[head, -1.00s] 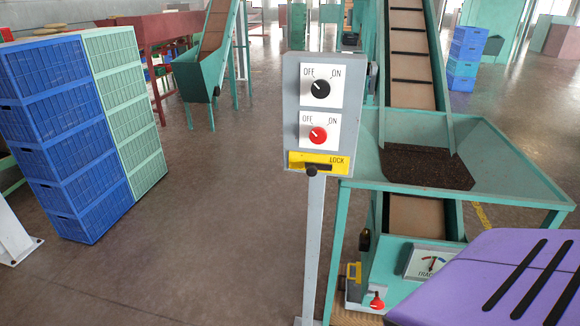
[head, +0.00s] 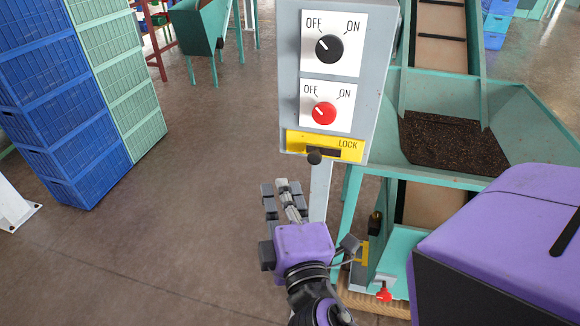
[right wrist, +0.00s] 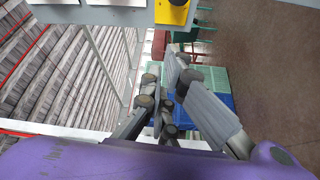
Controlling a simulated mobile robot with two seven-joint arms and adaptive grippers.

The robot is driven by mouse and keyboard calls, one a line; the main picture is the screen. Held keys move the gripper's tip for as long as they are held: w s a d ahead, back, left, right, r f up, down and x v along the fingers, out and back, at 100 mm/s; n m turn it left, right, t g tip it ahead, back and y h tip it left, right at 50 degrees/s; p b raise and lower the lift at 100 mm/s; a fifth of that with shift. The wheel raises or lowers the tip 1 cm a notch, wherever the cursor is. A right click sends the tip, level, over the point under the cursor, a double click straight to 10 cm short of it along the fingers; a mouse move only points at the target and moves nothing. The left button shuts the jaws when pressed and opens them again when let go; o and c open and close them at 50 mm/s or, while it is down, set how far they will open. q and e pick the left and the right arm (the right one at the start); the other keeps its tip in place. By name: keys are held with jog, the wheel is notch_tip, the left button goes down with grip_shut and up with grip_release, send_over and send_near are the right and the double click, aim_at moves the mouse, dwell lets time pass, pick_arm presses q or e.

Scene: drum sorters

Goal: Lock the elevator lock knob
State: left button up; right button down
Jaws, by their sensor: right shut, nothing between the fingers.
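The lock knob (head: 314,157) is a small black knob under a dark slot in the yellow LOCK plate (head: 350,153). It sits toward the left end of the slot, with the word LOCK at the plate's right. The plate is at the bottom of the grey control box (head: 287,90). My right gripper (head: 278,188) is shut and empty, below and left of the knob, pointing up and apart from it. In the right wrist view the yellow plate (right wrist: 172,14) shows at the top edge, beyond the fingers (right wrist: 172,75). My left gripper is not in view.
Above the plate are a black dial (head: 329,48) and a red dial (head: 324,113), both pointing toward OFF. A grey post (head: 320,190) carries the box. A teal hopper (head: 530,115) with dark material stands at right. Blue crates (head: 50,120) stand at left, with open floor between.

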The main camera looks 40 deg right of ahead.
aim_at(314, 158)
pick_arm(q)
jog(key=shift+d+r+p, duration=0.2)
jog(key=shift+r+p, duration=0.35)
jog(key=shift+p, duration=0.3)
pick_arm(e)
jog(key=w+d, duration=0.6)
jog(key=shift+d, duration=0.15)
jog(key=shift+f, duration=0.1)
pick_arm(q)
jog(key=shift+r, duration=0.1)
